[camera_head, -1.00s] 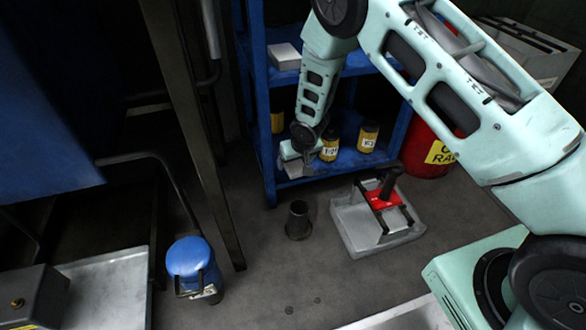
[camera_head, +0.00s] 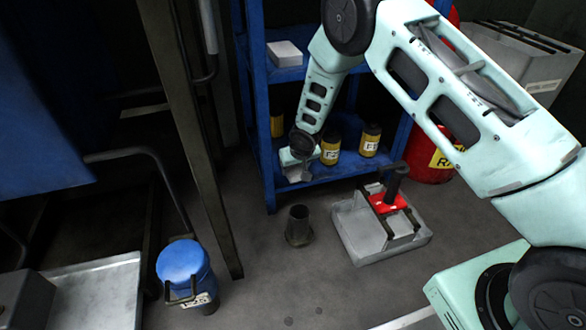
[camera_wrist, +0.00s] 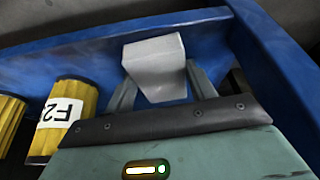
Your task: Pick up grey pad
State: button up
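The pale grey block, which looks like the grey pad (camera_wrist: 155,62), lies at the blue shelf's near corner in the wrist view. My gripper (camera_wrist: 162,88) has its two fingers spread on either side of the pad's near end. A gap shows at the left finger; the right finger is very close, and I cannot tell if it touches. In the head view my gripper (camera_head: 297,167) is at the lower shelf and covers most of the pad (camera_head: 297,175).
A similar pale block (camera_head: 285,54) lies on the upper shelf. Yellow-black cans (camera_head: 330,149) stand on the lower shelf (camera_head: 350,168), close to my gripper. A grey tray (camera_head: 358,232) with a red handled part, a dark cup (camera_head: 298,226) and a blue canister (camera_head: 183,264) are on the floor.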

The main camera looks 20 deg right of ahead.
aim_at(296, 169)
dwell(0.3)
notch_tip(296, 169, up, 4)
jog(key=p, duration=0.3)
jog(key=shift+f, duration=0.25)
jog(key=shift+s+r+p, duration=0.2)
jog(key=shift+r+p, duration=0.15)
jog(key=shift+p, duration=0.2)
jog(key=s+d+p, duration=0.1)
jog(key=s+p, duration=0.5)
jog(key=s, duration=1.1)
jog(key=shift+s+d+f, duration=0.3)
jog(key=shift+d+f, duration=0.05)
jog(key=shift+d, duration=0.05)
